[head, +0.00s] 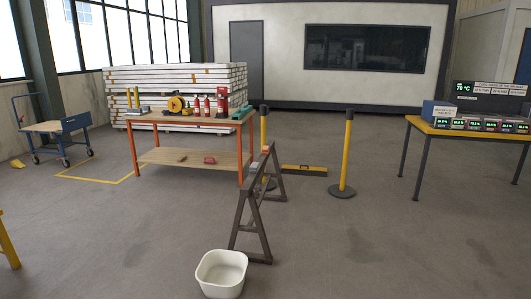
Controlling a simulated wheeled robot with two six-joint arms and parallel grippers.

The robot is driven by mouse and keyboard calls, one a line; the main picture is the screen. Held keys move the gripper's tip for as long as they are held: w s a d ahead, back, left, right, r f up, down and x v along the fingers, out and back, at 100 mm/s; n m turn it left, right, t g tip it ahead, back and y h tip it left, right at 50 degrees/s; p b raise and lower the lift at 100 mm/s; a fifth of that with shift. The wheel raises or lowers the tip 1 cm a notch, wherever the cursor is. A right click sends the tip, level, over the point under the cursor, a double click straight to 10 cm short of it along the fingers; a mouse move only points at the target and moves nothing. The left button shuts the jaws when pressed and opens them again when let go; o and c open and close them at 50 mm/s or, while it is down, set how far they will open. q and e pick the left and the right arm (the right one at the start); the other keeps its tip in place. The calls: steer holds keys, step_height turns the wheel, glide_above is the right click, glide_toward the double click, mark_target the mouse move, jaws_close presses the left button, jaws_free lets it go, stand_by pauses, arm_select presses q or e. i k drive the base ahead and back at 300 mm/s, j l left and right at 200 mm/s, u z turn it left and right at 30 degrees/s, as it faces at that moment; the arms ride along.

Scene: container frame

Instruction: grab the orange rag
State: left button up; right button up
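A small orange patch (266,149) shows at the far end of the dark sawhorse (256,197), near its top beam. It may be the orange rag, but it is too small to tell. Neither of my grippers is in the head view.
A white tub (221,273) stands on the floor before the sawhorse. An orange-legged workbench (190,117) holds red bottles and tools, with a red item (210,160) on its lower shelf. Yellow posts (346,150) stand behind. A yellow-topped table (470,132) is at right. Open floor lies either side.

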mark_target(266, 149)
steer(key=i+l+z, duration=0.3)
steer(key=i, duration=0.4)
steer(key=i+l+z, duration=0.25)
steer(key=i, duration=0.5)
steer(key=i+l+z, duration=0.15)
steer(key=i+z, duration=0.15)
steer(key=i, duration=2.5)
